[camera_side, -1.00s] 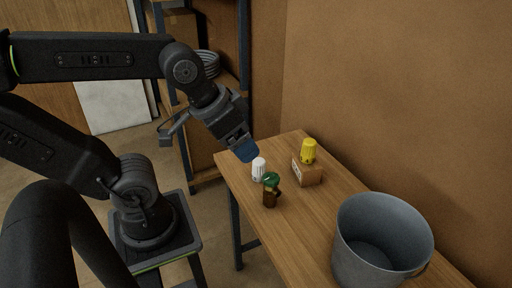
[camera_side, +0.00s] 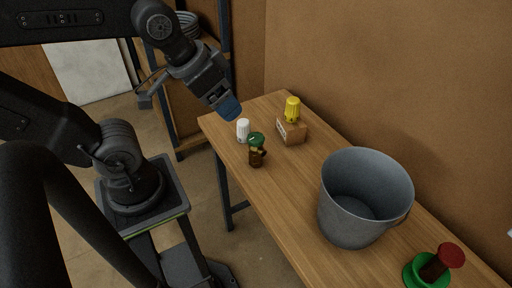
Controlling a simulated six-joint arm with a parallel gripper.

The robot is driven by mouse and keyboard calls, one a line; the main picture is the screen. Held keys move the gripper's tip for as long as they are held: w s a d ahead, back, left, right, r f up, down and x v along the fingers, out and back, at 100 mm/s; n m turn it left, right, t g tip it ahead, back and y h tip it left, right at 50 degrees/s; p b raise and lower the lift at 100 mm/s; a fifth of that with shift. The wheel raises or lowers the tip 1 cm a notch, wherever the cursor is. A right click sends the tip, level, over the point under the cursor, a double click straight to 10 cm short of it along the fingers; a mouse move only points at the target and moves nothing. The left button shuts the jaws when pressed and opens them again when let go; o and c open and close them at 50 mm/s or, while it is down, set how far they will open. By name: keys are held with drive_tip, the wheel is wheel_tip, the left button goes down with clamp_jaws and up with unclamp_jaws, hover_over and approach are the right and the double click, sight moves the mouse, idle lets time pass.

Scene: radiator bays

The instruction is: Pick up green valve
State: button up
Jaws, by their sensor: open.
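The green valve (camera_side: 257,140) is a green cap on a brown fitting with a side stub. It stands upright on the wooden table (camera_side: 285,215), near the table's left edge. My gripper (camera_side: 230,108), with blue fingertips, hangs above the far left end of the table. It is up and to the left of the green valve, apart from it. The jaws are open and nothing shows between them.
A white valve cap (camera_side: 243,130) stands just left of the green valve. A yellow cap (camera_side: 292,109) sits on a small cardboard box (camera_side: 292,131) behind. A grey bucket (camera_side: 350,215) stands to the right. A red-topped item on a green base (camera_side: 428,272) is at front right.

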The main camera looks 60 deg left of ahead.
drive_tip(key=shift+c, duration=0.4)
drive_tip(key=m+g+y, duration=0.4)
drive_tip(key=m+g, duration=0.3)
drive_tip(key=m, duration=0.7)
approach(259, 139)
drive_tip(key=x, duration=0.7)
drive_tip(key=shift+d+f, duration=0.1)
drive_tip(key=shift+f, duration=0.25)
drive_tip(key=shift+a+x, duration=0.15)
drive_tip(key=shift+x, duration=1.15)
drive_tip(key=shift+a+x, duration=0.15)
drive_tip(key=shift+x, duration=1.15)
drive_tip(key=shift+r, duration=0.2)
drive_tip(key=c, duration=1.3)
drive_tip(key=shift+o, duration=0.2)
drive_tip(key=shift+r, duration=0.1)
